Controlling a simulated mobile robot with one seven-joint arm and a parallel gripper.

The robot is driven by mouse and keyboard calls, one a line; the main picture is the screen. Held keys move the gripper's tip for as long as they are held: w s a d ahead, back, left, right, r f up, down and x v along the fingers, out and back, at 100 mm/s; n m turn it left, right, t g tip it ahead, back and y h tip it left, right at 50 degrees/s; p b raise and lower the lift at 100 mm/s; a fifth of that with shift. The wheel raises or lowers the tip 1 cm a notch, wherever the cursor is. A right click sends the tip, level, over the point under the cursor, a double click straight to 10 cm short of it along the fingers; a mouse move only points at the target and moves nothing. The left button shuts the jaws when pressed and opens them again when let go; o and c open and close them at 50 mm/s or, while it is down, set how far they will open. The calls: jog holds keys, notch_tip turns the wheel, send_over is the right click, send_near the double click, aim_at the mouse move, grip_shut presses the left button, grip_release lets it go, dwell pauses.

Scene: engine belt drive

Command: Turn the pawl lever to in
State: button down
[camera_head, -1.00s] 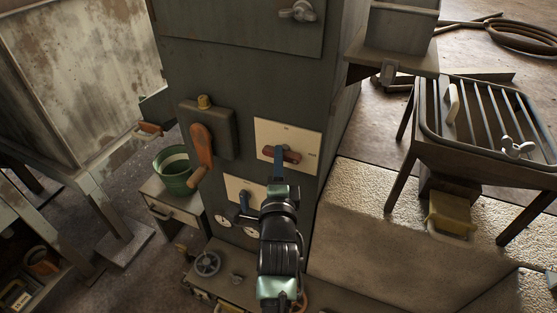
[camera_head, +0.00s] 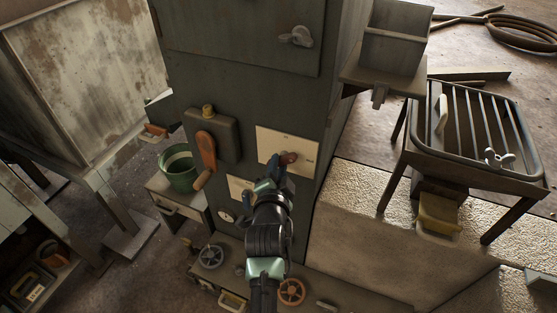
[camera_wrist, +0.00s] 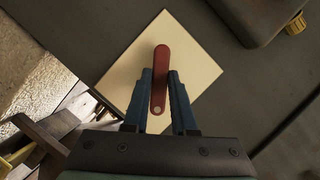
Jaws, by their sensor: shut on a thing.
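The pawl lever is a dark red bar (camera_wrist: 161,66) on a square cream plate (camera_wrist: 196,52) on the dark cabinet front. In the wrist view it runs between my two blue fingers and lies diagonal to the plate's edges. My gripper (camera_wrist: 160,92) is shut on its near part, where a pale dot shows. In the head view my gripper (camera_head: 275,168) reaches the lever from below, and only the lever's rounded red end (camera_head: 288,157) shows. The cream plate (camera_head: 302,146) carries small marks too small to read.
An orange-handled crank (camera_head: 206,155) juts out left of the plate. A smaller cream plate (camera_head: 234,184) sits below it, partly behind my arm. A green bucket (camera_head: 180,170) stands at the left. A rack (camera_head: 475,135) stands at the right. Handwheels (camera_head: 211,257) lie low in front.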

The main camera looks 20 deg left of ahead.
jog(key=shift+a+n+g+h+b, duration=0.1)
jog(key=shift+n+g+h+b, duration=0.25)
jog(key=shift+n+h, duration=1.1)
jog(key=shift+n+g+h+b, duration=0.35)
jog(key=shift+n+h, duration=0.5)
jog(key=shift+n, duration=1.2)
jog(key=c, duration=0.7)
grip_release()
jog(key=shift+s+r, duration=0.1)
jog(key=p+v, duration=0.1)
jog(key=v, duration=1.1)
jog(key=shift+s, duration=0.4)
